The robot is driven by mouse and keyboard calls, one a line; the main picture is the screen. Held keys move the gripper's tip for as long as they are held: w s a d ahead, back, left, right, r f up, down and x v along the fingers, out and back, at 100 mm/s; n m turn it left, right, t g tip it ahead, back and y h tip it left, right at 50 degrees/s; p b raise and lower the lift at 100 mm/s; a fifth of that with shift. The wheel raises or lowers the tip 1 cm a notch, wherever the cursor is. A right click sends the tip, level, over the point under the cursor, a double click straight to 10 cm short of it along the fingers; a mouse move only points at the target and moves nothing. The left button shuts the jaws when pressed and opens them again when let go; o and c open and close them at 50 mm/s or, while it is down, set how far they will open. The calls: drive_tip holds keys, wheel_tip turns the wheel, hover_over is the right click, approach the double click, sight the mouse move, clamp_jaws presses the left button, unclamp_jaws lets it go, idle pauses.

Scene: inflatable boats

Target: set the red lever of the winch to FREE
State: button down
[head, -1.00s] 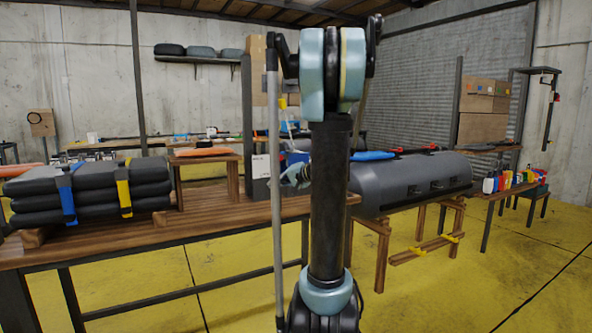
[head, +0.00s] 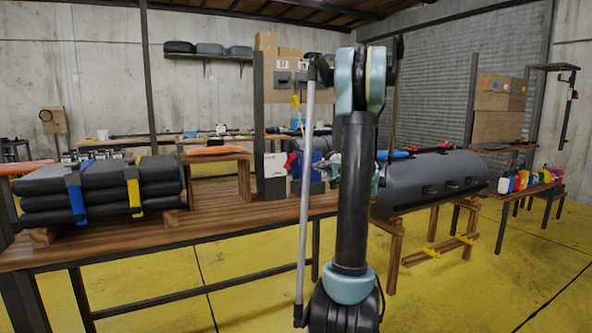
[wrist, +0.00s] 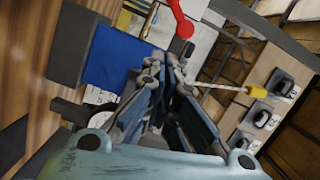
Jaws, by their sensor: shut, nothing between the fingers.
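The winch shows in the head view as a pale box (head: 275,165) with a blue part on the bench, just left of my arm. Its red lever (head: 293,161) shows at the box's right side. A blue panel (wrist: 115,58) lies left of my fingers. My gripper (wrist: 166,64) is shut and empty, its tips apart in the picture from the lever. In the head view my gripper (head: 328,167) is right of the lever, partly hidden by my arm. I cannot read any FREE mark.
A board behind carries black switches (wrist: 264,115) and a yellow-tipped rod (wrist: 240,91). Strapped dark bundles (head: 95,188) lie left on the bench. A grey inflatable tube (head: 430,182) rests on wooden stands at right. Yellow floor is free in front.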

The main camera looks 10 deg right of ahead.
drive_tip(key=w+a+f, duration=0.1)
drive_tip(key=w+a, duration=0.6)
drive_tip(key=a, duration=0.2)
drive_tip(key=shift+f, duration=0.15)
drive_tip(key=shift+w, duration=0.1)
